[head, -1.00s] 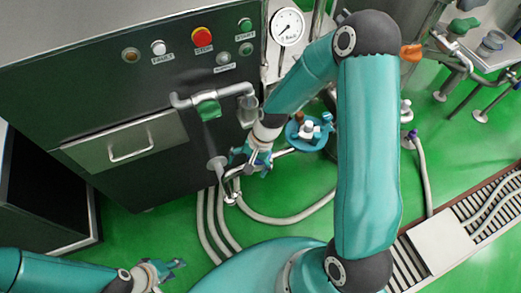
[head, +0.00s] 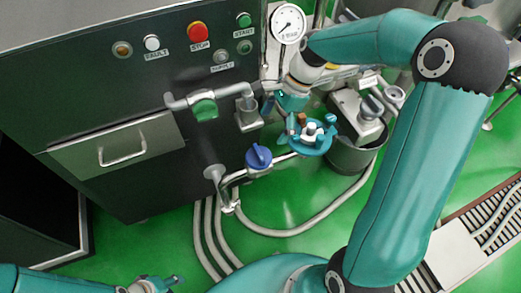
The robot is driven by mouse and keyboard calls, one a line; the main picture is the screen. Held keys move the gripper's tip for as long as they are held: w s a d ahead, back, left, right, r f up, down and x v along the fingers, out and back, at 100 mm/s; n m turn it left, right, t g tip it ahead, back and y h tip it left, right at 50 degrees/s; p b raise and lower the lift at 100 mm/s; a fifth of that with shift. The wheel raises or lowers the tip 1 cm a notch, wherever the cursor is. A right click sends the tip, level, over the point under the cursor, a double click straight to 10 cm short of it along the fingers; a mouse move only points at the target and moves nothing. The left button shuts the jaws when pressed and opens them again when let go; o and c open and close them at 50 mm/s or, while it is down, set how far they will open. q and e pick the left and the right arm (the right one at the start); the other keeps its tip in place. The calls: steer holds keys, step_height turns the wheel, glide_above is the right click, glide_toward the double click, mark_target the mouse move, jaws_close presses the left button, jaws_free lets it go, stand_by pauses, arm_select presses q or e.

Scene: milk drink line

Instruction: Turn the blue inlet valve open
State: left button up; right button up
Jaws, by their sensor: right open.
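The blue inlet valve (head: 258,157) is a round blue knob with a raised grip bar, on the metal pipe low at the machine's front. It is in full view and nothing touches it. The grip bar seems to lie across the pipe, but its exact angle is hard to read. My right gripper (head: 279,104) is open and empty, above and a little right of the valve, apart from it, beside the upper pipe's end. My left gripper (head: 166,283) is at the bottom edge, far from the valve, small and partly cut off; its jaws cannot be read.
Hoses (head: 300,228) curve over the green floor. A gauge (head: 288,23) is above.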

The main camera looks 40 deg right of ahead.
mark_target(259, 151)
steer(key=b+x, duration=0.1)
steer(key=x, duration=0.9)
steer(key=shift+f, duration=0.15)
steer(key=c, duration=1.1)
steer(key=shift+c, duration=0.2)
